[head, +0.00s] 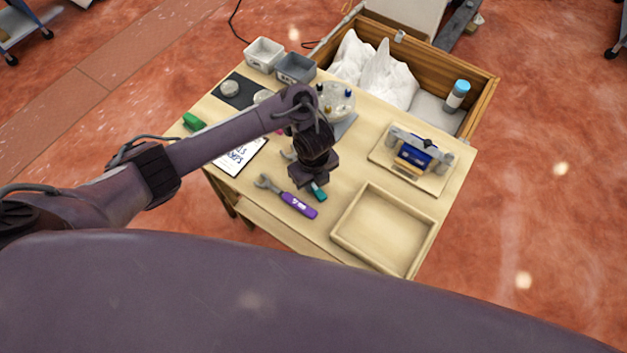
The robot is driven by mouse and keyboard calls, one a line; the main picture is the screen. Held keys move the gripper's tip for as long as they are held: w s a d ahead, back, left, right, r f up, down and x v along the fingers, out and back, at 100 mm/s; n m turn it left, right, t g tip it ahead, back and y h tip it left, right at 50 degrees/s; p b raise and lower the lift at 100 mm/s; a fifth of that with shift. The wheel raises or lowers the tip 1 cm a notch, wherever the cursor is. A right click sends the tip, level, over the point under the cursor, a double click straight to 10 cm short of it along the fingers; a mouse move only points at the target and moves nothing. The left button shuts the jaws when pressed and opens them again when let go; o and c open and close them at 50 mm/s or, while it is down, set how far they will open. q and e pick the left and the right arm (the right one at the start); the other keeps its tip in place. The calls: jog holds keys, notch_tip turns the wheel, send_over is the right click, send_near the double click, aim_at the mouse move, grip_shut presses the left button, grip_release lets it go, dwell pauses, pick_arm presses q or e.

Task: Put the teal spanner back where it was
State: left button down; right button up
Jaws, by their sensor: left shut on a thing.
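The teal spanner (320,193) shows as a short piece of teal handle at the lower right of my left gripper (310,185). My left gripper points down over the table and is shut on it. Most of the spanner is hidden under the gripper; a grey open end (288,156) up and left of the gripper looks like its jaw. A purple spanner (298,204) with a grey jaw lies on the table just below and left, close beside the gripper. I cannot tell whether the teal spanner touches the table. My right gripper is out of view.
An empty wooden tray (346,245) stands at the front right. A board (384,160) with a blue and grey device is behind it. A printed sheet (228,164), a green item (193,121), two bins (264,50) and a round holder (346,112) occupy the left and back.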

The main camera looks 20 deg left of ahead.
pick_arm(q)
jog(key=shift+f, duration=0.1)
jog(key=c, duration=1.3)
grip_release()
jog(key=shift+o, duration=0.2)
notch_tip(320, 180, up, 12)
jog(key=p, duration=0.7)
